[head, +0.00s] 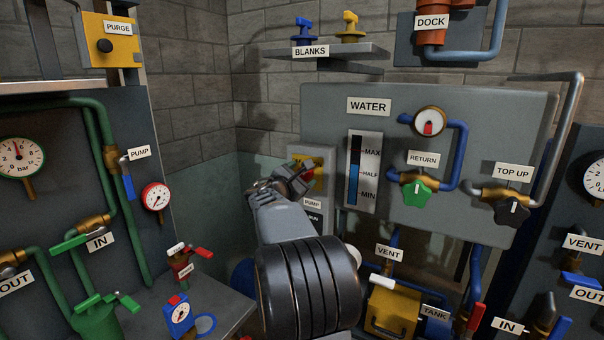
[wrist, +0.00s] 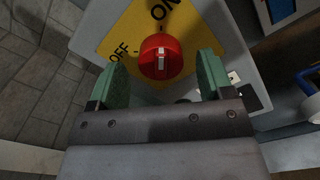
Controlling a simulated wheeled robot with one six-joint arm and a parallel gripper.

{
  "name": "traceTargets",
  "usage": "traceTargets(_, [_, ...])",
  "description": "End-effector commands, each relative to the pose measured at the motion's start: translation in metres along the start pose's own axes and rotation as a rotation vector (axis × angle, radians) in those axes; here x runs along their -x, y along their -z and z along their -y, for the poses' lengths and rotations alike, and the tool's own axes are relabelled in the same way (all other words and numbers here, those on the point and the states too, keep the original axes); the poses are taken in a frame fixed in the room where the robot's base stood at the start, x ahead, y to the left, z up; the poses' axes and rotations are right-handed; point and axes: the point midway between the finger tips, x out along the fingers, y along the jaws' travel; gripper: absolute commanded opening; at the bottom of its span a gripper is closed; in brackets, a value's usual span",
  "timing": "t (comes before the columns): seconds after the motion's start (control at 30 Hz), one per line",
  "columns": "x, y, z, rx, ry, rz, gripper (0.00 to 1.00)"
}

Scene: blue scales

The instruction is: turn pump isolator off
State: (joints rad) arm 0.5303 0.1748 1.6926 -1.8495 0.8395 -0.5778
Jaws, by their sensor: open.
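The pump isolator is a red round knob (wrist: 160,57) with a white stripe, on a yellow plate (wrist: 118,30) marked ON and OFF in the wrist view. The stripe runs up and down in the picture, in line with ON at the top; OFF is to the left. My gripper (wrist: 164,72) is open, with one green finger on each side of the knob and visible gaps between. In the head view my gripper (head: 287,181) is in front of the grey isolator box (head: 327,160), labelled PUMP, and hides much of its yellow plate and knob.
The WATER panel (head: 460,110), with a level gauge (head: 364,170) and a green RETURN valve (head: 415,191), is close on the right. A shelf (head: 345,52) labelled BLANKS is above. A pipe panel (head: 70,180) is on the left. Wall space left of the isolator is clear.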

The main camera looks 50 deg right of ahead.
Motion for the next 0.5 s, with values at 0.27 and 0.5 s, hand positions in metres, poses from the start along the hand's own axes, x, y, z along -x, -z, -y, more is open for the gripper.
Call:
traceTargets(0.27, [-0.0130, -0.0001, 0.0003, -0.001, 0.001, 0.000, 0.74])
traceTargets(0.5, [-0.0132, 0.0003, 0.0004, -0.001, 0.000, 0.000, 0.74])
